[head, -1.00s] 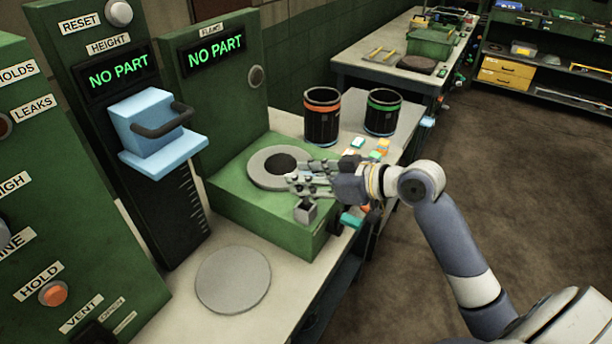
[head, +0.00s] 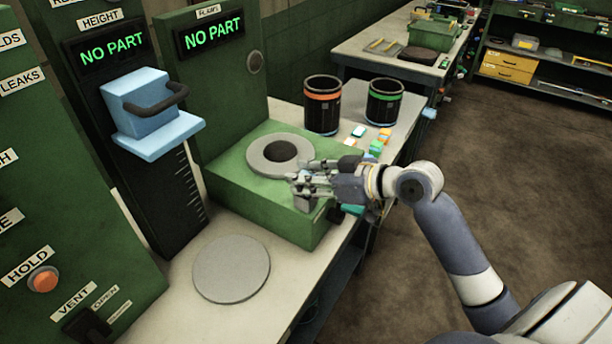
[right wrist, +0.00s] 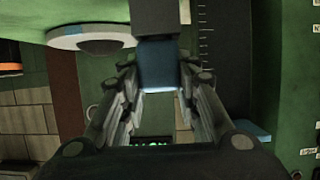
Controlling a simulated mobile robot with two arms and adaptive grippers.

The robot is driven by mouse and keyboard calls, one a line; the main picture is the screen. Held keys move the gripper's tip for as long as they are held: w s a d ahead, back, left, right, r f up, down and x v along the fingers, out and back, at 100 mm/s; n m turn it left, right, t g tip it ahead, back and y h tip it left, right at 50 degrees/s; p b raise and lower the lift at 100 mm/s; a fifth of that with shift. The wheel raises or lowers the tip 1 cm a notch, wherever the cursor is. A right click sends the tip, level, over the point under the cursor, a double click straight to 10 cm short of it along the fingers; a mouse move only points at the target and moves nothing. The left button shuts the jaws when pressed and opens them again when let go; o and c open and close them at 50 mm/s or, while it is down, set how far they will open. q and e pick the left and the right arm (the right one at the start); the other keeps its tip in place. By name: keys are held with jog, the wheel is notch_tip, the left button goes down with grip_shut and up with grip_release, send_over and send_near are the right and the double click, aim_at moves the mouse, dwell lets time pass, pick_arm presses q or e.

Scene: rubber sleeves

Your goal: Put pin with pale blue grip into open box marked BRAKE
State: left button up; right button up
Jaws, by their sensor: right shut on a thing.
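My right gripper (head: 306,188) is over the near right part of the green gauge block (head: 262,214), beside the grey ring (head: 256,165). It is shut on the pin (right wrist: 158,65). In the right wrist view the pin's grip looks blue in the shade between the fingers, with a dark grey square part (right wrist: 156,16) beyond it. In the head view the fingers hide most of the pin. No box marked BRAKE can be made out. My left gripper is out of view.
Two dark canisters, one orange-banded (head: 322,104) and one green-banded (head: 384,107), stand behind the gripper near several small coloured blocks (head: 376,147). A grey disc (head: 231,269) lies on the bench. A blue height carriage (head: 152,112) juts out at left. Open floor lies right.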

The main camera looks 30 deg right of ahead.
jog(key=o, duration=1.2)
jog(key=shift+c, duration=0.2)
jog(key=v, duration=1.2)
